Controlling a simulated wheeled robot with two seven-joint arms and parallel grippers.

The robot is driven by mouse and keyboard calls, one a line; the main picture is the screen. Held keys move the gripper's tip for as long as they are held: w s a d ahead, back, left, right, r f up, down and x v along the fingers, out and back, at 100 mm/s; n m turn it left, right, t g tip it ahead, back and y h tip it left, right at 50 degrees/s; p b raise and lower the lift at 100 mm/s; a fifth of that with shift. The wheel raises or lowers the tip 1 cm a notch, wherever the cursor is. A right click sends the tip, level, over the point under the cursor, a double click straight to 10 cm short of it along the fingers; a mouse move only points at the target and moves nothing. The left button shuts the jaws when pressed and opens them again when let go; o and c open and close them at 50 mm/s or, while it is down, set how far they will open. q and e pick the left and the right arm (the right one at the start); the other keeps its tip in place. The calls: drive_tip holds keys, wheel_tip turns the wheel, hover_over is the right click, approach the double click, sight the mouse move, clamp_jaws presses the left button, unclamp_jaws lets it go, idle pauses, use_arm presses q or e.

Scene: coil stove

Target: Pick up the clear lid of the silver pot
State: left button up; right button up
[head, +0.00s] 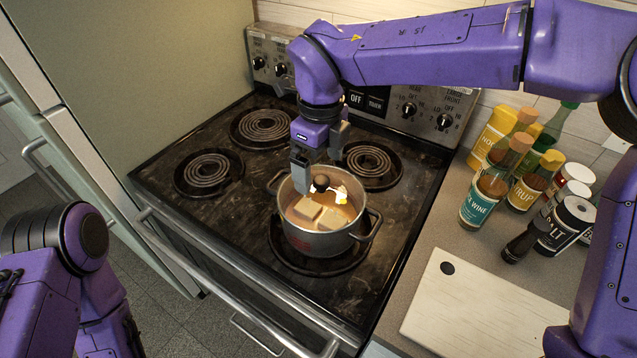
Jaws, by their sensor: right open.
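The silver pot (318,243) stands on the front right coil of the stove. Its clear lid (345,207) lies on it, with a dark round knob (321,183) at the middle. Pale blocks of food show through the lid. My right gripper (311,182) comes down from above, with its grey fingers open just over the lid. One finger is left of the knob and the other is behind and right of it. I cannot tell whether the fingers touch the knob or the lid. Of my left arm only purple links show at the lower left; its gripper is out of view.
The black stovetop (215,228) has several other bare coils. Bottles and jars (490,190) stand on the counter at the right. A white cutting board (480,300) lies in front of them. The oven handle (230,280) runs along the stove's front.

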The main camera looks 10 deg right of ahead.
sight(322, 181)
drive_tip(key=shift+s+d+f+p, duration=0.15)
drive_tip(key=shift+s+f+p, duration=0.25)
drive_tip(key=shift+s, duration=0.2)
drive_tip(key=shift+s+d+f+p, duration=0.1)
drive_tip(key=shift+s+f+p, duration=0.15)
drive_tip(key=shift+s+f, duration=0.3)
drive_tip(key=w+f, duration=0.3)
drive_tip(key=shift+w+f, duration=0.25)
drive_tip(key=shift+f, duration=0.05)
drive_tip(key=shift+s+r, duration=0.3)
drive_tip(key=shift+s, duration=0.3)
drive_tip(key=c, duration=1.5)
drive_tip(key=shift+f, duration=0.1)
clamp_jaws()
use_arm(q)
drive_tip(key=shift+s+a+r, duration=0.1)
drive_tip(key=shift+s+r, duration=0.85)
drive_tip(key=shift+r, duration=0.05)
